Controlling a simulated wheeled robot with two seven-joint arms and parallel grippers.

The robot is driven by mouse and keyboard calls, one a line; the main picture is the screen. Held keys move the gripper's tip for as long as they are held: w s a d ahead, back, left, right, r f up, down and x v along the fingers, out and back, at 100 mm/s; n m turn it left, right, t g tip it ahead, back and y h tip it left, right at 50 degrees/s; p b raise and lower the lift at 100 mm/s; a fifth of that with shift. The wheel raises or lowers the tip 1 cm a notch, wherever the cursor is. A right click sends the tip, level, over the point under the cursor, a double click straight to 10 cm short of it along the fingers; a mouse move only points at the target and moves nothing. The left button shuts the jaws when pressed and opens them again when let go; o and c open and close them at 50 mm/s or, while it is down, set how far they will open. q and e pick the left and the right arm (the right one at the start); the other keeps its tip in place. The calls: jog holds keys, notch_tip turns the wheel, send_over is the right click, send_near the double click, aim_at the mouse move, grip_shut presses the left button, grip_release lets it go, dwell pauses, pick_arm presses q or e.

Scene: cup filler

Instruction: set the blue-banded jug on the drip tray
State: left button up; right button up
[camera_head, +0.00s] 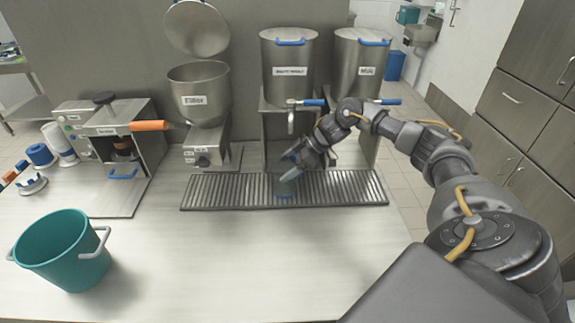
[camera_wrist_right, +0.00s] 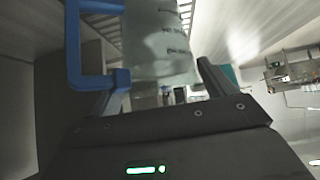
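The jug (camera_wrist_right: 165,45) is clear with printed scale marks and has a blue handle (camera_wrist_right: 90,50) in the right wrist view. It stands between the spread fingers of my right gripper (camera_wrist_right: 158,88); firm contact does not show. In the head view my right gripper (camera_head: 290,166) is over the drip tray (camera_head: 230,190), a slatted metal grid. A faint bluish patch (camera_head: 283,189) shows on the slats below the fingers; the clear jug is hard to make out there. Its band is not clearly seen. My left gripper is not in view.
Two steel dispensers (camera_head: 288,75) with blue-handled taps stand behind the tray. A grinder (camera_head: 198,92) and coffee machine (camera_head: 105,135) are to the left. A teal bucket (camera_head: 65,250) stands front left. The front middle counter (camera_head: 235,265) is clear.

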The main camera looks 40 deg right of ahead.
jog(key=shift+o, duration=1.4)
jog(key=shift+r, duration=0.15)
jog(key=b+v, duration=0.3)
jog(key=v, duration=0.9)
jog(key=shift+d, duration=0.1)
